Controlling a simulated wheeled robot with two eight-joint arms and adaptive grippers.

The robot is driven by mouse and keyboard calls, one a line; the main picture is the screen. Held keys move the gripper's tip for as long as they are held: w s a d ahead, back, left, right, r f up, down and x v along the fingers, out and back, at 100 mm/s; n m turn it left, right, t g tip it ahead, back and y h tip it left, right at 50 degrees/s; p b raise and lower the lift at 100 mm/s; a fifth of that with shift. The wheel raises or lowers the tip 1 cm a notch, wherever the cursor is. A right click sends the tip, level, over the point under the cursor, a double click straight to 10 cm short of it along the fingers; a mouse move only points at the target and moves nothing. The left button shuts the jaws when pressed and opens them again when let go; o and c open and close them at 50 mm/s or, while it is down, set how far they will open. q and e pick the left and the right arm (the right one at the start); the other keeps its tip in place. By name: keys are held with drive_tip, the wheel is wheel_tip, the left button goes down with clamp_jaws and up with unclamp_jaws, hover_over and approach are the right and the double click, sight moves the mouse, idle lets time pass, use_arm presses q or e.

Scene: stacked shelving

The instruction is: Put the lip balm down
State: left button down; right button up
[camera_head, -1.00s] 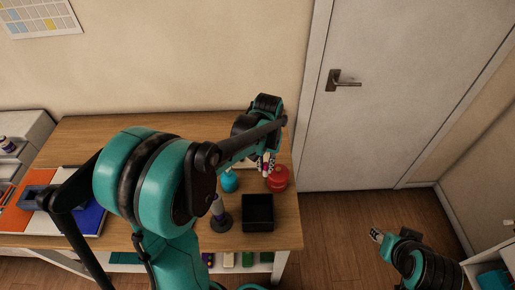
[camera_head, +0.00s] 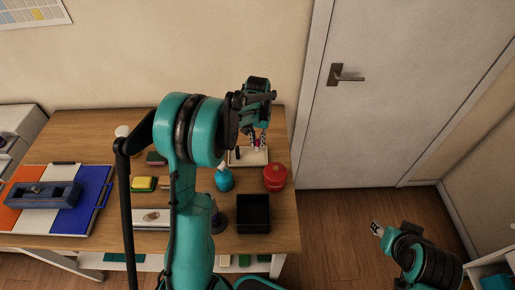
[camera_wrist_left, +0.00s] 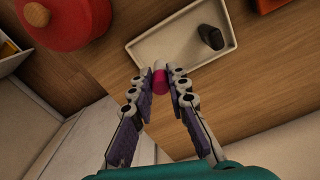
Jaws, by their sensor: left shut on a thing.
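The lip balm (camera_wrist_left: 160,82) is a small bright pink cylinder in the left wrist view. It sits between the fingertips of my left gripper (camera_wrist_left: 159,84), which is shut on it. In the head view my left gripper (camera_head: 258,141) points down over the cream tray (camera_head: 262,163), near the back right of the wooden table. In the wrist view the lip balm overlaps the near side of the tray (camera_wrist_left: 138,49); whether it touches the tray I cannot tell. My right gripper (camera_head: 376,229) is away from the table at the lower right, its jaws too small to read.
A dark object (camera_wrist_left: 211,37) lies in the tray. A red round container (camera_head: 275,178), a blue bottle (camera_head: 224,180) and a black open box (camera_head: 254,228) stand in front of the tray. A yellow-green sponge (camera_head: 143,184) lies further left.

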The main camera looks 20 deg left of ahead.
sight(258, 145)
use_arm(q)
wheel_tip(258, 145, down, 4)
drive_tip(key=shift+r+b, duration=0.15)
drive_tip(key=shift+b, duration=0.3)
drive_tip(key=c, duration=1.5)
unclamp_jaws()
drive_tip(key=shift+o, duration=0.2)
